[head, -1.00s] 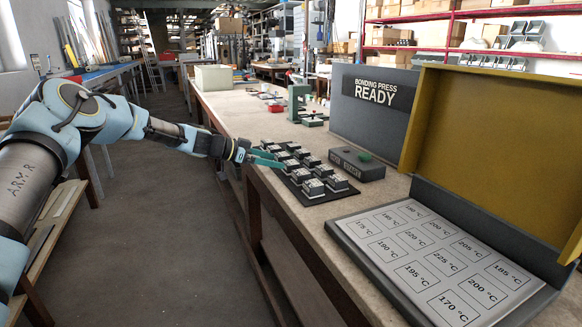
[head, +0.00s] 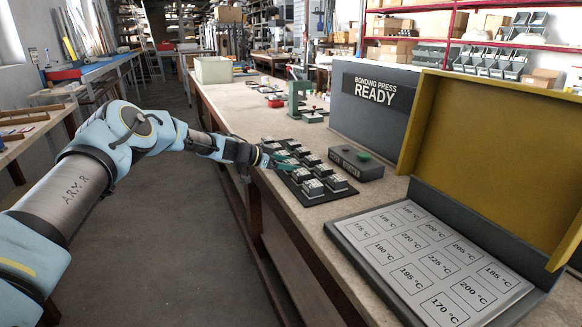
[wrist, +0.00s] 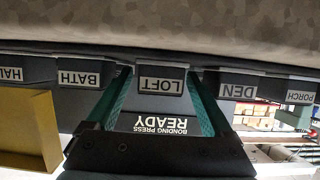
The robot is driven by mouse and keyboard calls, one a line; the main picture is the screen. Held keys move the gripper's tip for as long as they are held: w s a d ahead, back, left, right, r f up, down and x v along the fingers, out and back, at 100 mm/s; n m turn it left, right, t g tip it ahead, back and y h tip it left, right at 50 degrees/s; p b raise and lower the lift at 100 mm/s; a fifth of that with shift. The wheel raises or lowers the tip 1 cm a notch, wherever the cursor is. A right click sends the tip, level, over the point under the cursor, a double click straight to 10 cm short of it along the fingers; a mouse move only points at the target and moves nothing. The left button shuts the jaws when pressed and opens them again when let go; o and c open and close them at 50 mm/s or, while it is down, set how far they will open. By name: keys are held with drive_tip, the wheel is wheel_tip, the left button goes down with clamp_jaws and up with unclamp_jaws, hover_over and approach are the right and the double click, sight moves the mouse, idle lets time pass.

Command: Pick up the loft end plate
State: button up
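The loft end plate (wrist: 161,84) is a dark block with a white LOFT label, which reads upside down in the wrist view. My gripper (head: 283,162) is at the rack of blocks on the bench, at its left edge in the head view. In the wrist view its two green fingers (wrist: 160,72) stand one on each side of the loft plate. They look open around it, with narrow gaps; contact cannot be made out. The loft plate cannot be singled out in the head view. It appears level with its neighbours.
The bath plate (wrist: 80,76) and den plate (wrist: 238,90) flank it closely; hall and porch plates lie farther out. On the bench are a dark rack (head: 318,199), a control box (head: 356,163), the grey bonding press panel (head: 372,105) and a temperature board (head: 432,255).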

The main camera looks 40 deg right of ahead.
clamp_jaws()
idle(0.5)
